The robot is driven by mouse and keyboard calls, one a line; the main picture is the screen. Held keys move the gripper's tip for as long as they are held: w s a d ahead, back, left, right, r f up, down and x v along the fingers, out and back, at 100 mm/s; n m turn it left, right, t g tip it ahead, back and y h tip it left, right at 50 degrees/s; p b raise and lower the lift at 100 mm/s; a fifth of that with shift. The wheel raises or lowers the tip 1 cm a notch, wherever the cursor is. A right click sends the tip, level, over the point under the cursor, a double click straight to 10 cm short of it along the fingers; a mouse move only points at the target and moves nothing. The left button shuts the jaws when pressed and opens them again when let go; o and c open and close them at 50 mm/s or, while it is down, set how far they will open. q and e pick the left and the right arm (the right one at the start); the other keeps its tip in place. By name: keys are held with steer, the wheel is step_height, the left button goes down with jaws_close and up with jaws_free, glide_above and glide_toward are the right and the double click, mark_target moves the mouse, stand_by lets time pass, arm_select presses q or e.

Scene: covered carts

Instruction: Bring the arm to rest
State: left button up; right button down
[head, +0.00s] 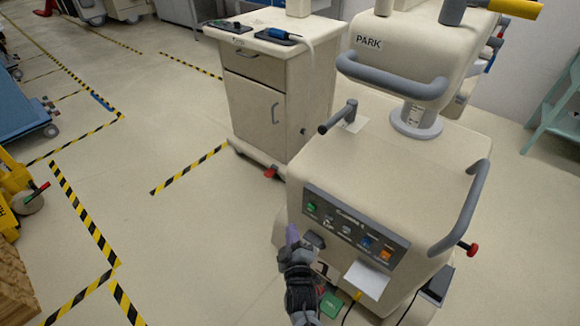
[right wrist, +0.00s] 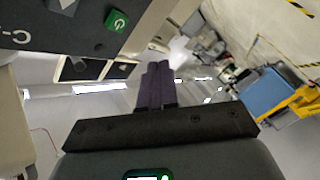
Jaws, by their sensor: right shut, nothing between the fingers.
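My right gripper (head: 292,236) shows at the bottom middle of the head view, with its arm coming up from the lower edge. Its purple fingers are together and empty, in front of the lower left of the cream machine's control panel (head: 350,236). I cannot tell whether they touch the machine. In the right wrist view the closed purple fingers (right wrist: 157,86) point away from the camera, and part of the panel (right wrist: 60,25) with a green power button (right wrist: 117,20) is close at the upper left. My left gripper is not in view.
The cream machine (head: 400,165) with grey handles fills the right side. A cream cabinet cart (head: 262,95) stands behind it. A blue cart (head: 20,115) and yellow equipment (head: 12,190) are at the left. The floor between, marked with striped tape (head: 80,210), is clear.

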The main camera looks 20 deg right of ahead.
steer(key=s+d+r+g+y+p, duration=0.1)
steer(key=s+d+r+g+p, duration=0.15)
steer(key=s+p, duration=0.4)
steer(key=s+d+r+g+y+p, duration=0.1)
steer(key=s+d+p, duration=0.35)
steer(key=s, duration=0.25)
steer(key=s+r+m+g+y+p, duration=0.1)
steer(key=s+r+m+g+p, duration=0.15)
steer(key=s+r+g, duration=0.4)
steer(key=s+r+m+g+y+p, duration=0.1)
steer(key=s+r+m+g+p, duration=0.15)
steer(key=s, duration=0.75)
step_height(320, 180, up, 36)
steer(key=p, duration=3.6)
steer(key=shift+a+r+g, duration=0.25)
steer(key=shift+a+g, duration=0.1)
steer(key=shift+a, duration=0.05)
steer(key=shift+s, duration=0.1)
